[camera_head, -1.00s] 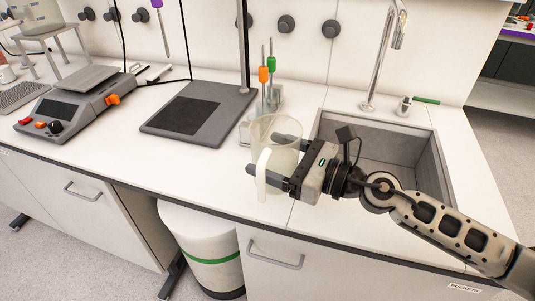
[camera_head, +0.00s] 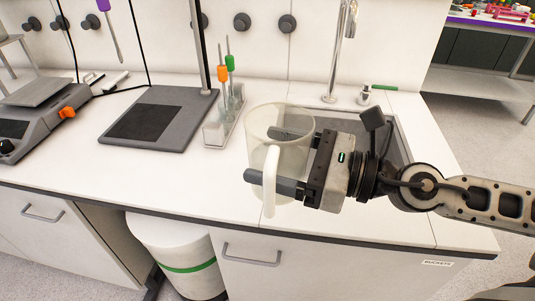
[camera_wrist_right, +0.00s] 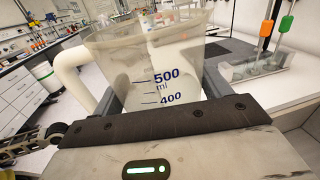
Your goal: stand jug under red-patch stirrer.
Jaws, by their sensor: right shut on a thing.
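A clear jug (camera_head: 262,132) with a white handle (camera_head: 271,180) is held upright near the bench's front edge. My right gripper (camera_head: 260,156) is shut on it, one finger on each side. In the right wrist view the jug (camera_wrist_right: 115,65) fills the space between the fingers, with marks for 500 and 400 ml. A dark flat stand base (camera_head: 172,108) with a vertical pole (camera_head: 197,45) stands left of the jug. The pole's top is out of the picture, and I see no stirrer head or red patch. My left gripper is not in view.
A clear rack (camera_head: 220,128) with orange- and green-handled tools stands between the stand base and the jug. A sink (camera_head: 385,135) lies behind my right gripper. A grey device with an orange knob (camera_head: 67,113) is at far left. The front bench strip is clear.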

